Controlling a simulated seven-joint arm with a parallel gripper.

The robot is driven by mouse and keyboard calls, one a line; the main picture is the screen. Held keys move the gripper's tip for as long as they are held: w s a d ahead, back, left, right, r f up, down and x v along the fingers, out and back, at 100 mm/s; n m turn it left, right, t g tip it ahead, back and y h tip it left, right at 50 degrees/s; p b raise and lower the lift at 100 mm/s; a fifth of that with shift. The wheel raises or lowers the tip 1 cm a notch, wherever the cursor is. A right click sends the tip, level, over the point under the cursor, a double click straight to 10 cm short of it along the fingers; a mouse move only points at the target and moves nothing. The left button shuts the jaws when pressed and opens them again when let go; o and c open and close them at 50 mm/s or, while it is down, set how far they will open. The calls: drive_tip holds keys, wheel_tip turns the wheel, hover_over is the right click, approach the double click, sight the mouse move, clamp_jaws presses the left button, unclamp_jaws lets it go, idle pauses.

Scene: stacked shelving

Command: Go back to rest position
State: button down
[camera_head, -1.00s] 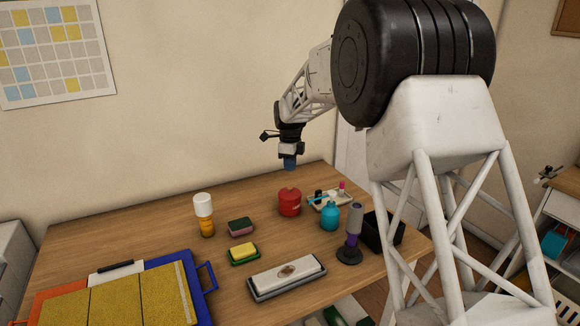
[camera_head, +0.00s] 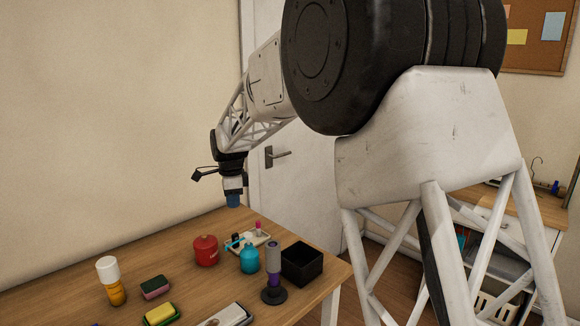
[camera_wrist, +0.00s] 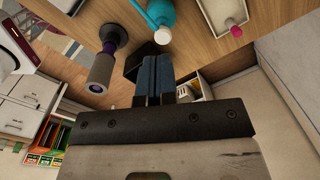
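My gripper (camera_head: 233,201) hangs from my raised arm above the back part of the wooden table, fingers pointing down. It is above the objects and touches none of them. In the wrist view its blue fingers (camera_wrist: 156,78) lie side by side with no clear gap, and nothing shows between them. Below it are a red canister (camera_head: 205,251), a teal pump bottle (camera_head: 249,259) and a small tray (camera_head: 262,238) with a pink-capped item.
A dark stand with a grey and purple item (camera_head: 273,275) and a black open box (camera_head: 302,262) stand at the table's right. An orange bottle with a white cap (camera_head: 111,281) and sponges (camera_head: 155,288) are at left. A white door (camera_head: 296,190) is behind.

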drive_tip(key=s+d+r+n+t, duration=0.1)
drive_tip(key=s+d+r+n, duration=0.3)
drive_tip(key=s+d, duration=0.75)
drive_tip(key=s+d+r+n, duration=0.3)
drive_tip(key=s+d+r, duration=0.1)
drive_tip(key=s+d, duration=0.8)
drive_tip(key=s+d+f+n, duration=0.2)
drive_tip(key=s+d, duration=0.2)
drive_tip(key=s, duration=0.4)
drive_tip(key=s+d+f+n, duration=0.2)
drive_tip(key=s+d+n, duration=0.1)
drive_tip(key=s, duration=0.5)
drive_tip(key=s+d+f+n+t, duration=0.1)
drive_tip(key=s+d+f+n, duration=0.1)
drive_tip(key=s+d, duration=0.3)
drive_tip(key=s+f, duration=0.1)
drive_tip(key=s, duration=0.3)
drive_tip(key=shift+w+d+f, duration=0.1)
